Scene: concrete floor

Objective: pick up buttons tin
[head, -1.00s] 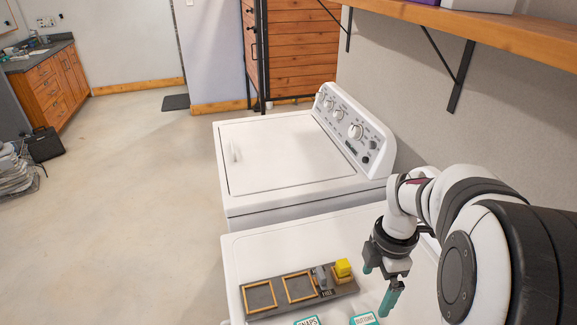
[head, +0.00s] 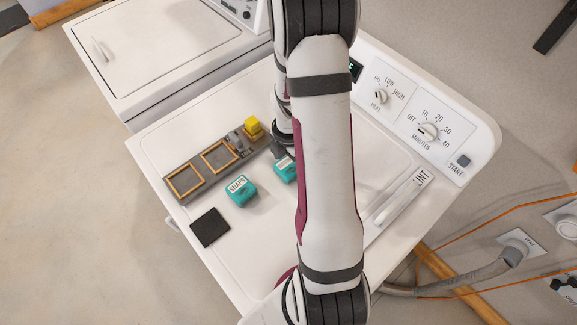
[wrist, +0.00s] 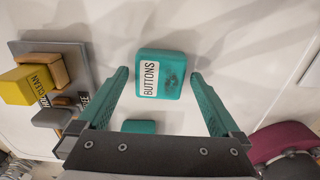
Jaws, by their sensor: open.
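The buttons tin (wrist: 172,83) is a teal rounded box with a white BUTTONS label. In the head view the tin (head: 284,171) sits on the white dryer top (head: 262,222), partly hidden by my arm. My gripper (wrist: 160,76) is open in the wrist view, with one teal finger on each side of the tin in the picture. The tin looks just beyond the fingertips; I cannot tell whether they touch it. In the head view my gripper is mostly hidden behind my arm.
A teal snaps tin (head: 240,190) stands left of the buttons tin. A grey tray (head: 178,165) with wooden frames and a yellow block (head: 253,128) lies behind them. A dark square (head: 210,228) lies near the front edge. The control panel (head: 448,142) rises at the right.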

